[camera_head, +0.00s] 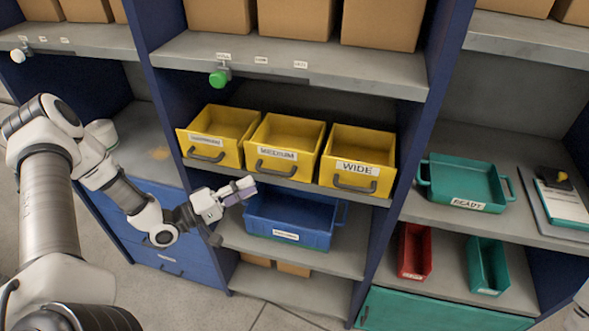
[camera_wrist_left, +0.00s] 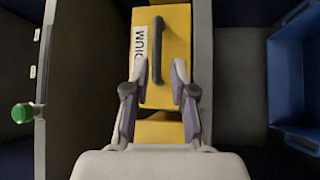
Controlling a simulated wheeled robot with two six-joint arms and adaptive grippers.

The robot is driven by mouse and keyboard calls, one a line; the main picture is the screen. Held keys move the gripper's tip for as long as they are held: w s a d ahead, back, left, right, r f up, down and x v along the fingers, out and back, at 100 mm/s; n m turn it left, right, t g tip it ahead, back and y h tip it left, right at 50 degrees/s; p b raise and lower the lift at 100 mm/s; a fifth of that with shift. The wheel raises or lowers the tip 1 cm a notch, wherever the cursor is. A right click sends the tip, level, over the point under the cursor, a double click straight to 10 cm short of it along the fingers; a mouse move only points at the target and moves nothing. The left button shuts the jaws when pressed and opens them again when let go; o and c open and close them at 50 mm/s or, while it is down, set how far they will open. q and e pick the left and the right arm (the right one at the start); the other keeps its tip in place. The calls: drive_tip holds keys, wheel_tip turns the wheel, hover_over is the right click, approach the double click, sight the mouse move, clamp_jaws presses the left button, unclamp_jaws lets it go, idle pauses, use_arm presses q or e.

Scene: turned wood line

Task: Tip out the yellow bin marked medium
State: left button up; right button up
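The yellow bin marked medium (camera_head: 284,146) sits upright in the middle of three yellow bins on the shelf, with a dark handle (camera_head: 276,169) on its front. In the left wrist view the bin (camera_wrist_left: 176,30) fills the upper middle, its label partly cut off and its handle (camera_wrist_left: 157,50) upright in the picture. My left gripper (camera_head: 242,189) is in front of the shelf, just below and left of that handle; it also shows in the wrist view (camera_wrist_left: 160,82). Its fingers are apart with nothing held between them. My right gripper is not seen.
A yellow bin (camera_head: 211,141) is at left and the wide bin (camera_head: 362,151) at right, both close beside. A blue tray (camera_head: 297,222) stands on the shelf below. A green tray marked ready (camera_head: 464,182) is farther right. A green knob (camera_head: 218,78) hangs above.

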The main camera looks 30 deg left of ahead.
sight(273, 171)
use_arm(q)
drive_tip(key=x, duration=0.8)
drive_tip(key=shift+r, duration=0.2)
drive_tip(key=shift+a, duration=0.1)
drive_tip(key=shift+c, duration=0.4)
clamp_jaws()
